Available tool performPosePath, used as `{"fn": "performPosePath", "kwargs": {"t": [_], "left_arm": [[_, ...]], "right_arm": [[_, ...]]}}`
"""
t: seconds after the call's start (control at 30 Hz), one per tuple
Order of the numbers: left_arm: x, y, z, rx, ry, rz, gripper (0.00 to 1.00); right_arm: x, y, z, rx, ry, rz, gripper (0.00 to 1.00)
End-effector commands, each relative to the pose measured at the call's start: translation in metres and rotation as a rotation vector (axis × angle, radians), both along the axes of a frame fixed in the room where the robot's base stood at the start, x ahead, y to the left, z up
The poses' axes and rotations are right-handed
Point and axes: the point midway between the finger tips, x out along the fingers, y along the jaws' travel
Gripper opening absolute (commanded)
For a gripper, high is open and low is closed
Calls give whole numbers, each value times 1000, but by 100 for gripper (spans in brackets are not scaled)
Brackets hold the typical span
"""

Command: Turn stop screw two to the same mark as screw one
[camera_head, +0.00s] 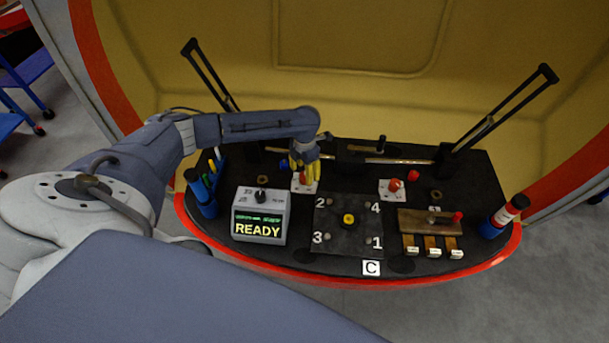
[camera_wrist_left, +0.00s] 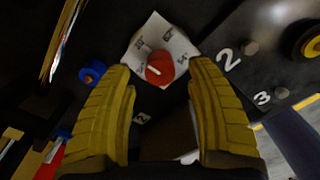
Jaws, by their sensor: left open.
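A red screw knob (camera_head: 302,179) on a white marked plate stands on the left of the dark console, partly hidden by my left gripper (camera_head: 305,160). Another red knob (camera_head: 395,185) on a white plate stands to the right. Its pointer is too small to read. My right gripper is not in view.
A box reading READY (camera_head: 260,214) stands at the front left. A square plate (camera_head: 335,240) numbered 1 to 4 has a yellow-centred knob (camera_head: 348,219). Black bars rise at both sides.

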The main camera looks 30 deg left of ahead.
Motion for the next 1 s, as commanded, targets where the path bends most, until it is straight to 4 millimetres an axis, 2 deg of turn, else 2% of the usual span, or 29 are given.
{"fn": "performPosePath", "kwargs": {"t": [0.23, 0.67, 1.0], "left_arm": [[0, 0, -18, 0, 1, 0, 56], [0, 0, -22, 0, 0, 0, 57], [0, 0, -21, 0, 0, 0, 17]], "right_arm": [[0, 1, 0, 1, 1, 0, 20], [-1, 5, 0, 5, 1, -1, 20], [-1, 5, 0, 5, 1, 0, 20]]}}
